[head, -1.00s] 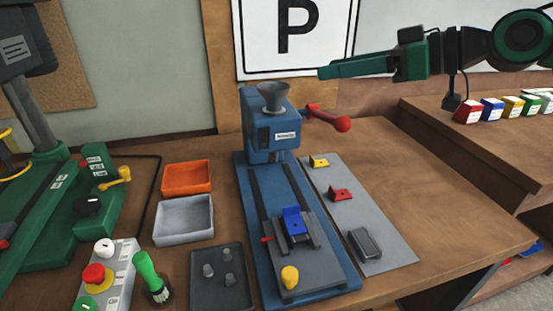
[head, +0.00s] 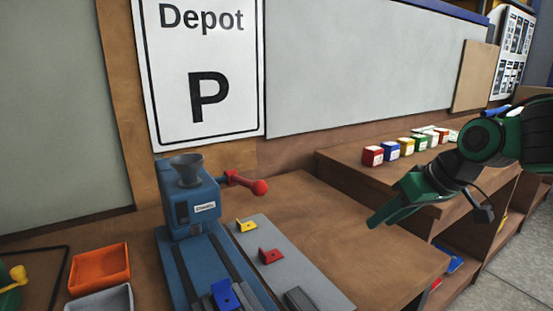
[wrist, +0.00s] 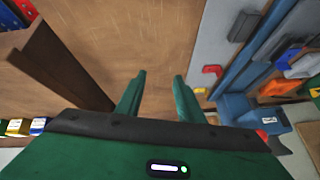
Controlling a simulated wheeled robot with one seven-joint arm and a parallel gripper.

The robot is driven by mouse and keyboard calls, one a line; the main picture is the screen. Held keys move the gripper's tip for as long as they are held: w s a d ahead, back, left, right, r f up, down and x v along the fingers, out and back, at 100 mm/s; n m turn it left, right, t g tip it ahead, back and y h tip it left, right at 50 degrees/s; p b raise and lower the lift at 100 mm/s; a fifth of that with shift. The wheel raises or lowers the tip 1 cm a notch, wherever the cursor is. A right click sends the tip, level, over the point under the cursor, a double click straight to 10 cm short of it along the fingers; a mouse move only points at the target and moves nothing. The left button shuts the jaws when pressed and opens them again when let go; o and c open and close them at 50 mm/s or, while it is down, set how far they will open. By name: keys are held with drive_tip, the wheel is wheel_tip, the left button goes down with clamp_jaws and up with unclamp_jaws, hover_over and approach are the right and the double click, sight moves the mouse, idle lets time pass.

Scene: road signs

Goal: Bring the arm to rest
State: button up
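My gripper (head: 385,212) is green and hangs above the right part of the wooden workbench (head: 360,255) in the head view. In the wrist view my gripper (wrist: 158,85) shows two green fingers spread apart with bare wood between them. Nothing is held. The arm comes in from the right edge of the head view, bent downward to the left.
A blue press (head: 190,205) with a red-knobbed lever (head: 258,187) stands left of my gripper. A grey plate (head: 300,275) holds yellow and red brackets. Several coloured boxes (head: 390,150) line the raised shelf behind. Orange tray (head: 100,268) lies at left. Bench middle is clear.

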drive_tip(key=s+d+f+m+g+h, duration=0.2)
drive_tip(key=s+d+f+m, duration=0.3)
drive_tip(key=s+d, duration=0.3)
drive_tip(key=s+d+f+m+g+h, duration=0.1)
drive_tip(key=s+d+f+m+g, duration=0.2)
drive_tip(key=s+d, duration=0.5)
drive_tip(key=s+f+m, duration=0.1)
drive_tip(key=s+m, duration=0.1)
drive_tip(key=s, duration=0.6)
drive_tip(key=shift+d+f+g+h, duration=0.3)
drive_tip(key=shift+d+f+h, duration=0.05)
drive_tip(key=shift+d+h, duration=0.05)
drive_tip(key=shift+w+f, duration=0.25)
drive_tip(key=shift+w, duration=0.4)
drive_tip(key=shift+c, duration=0.4)
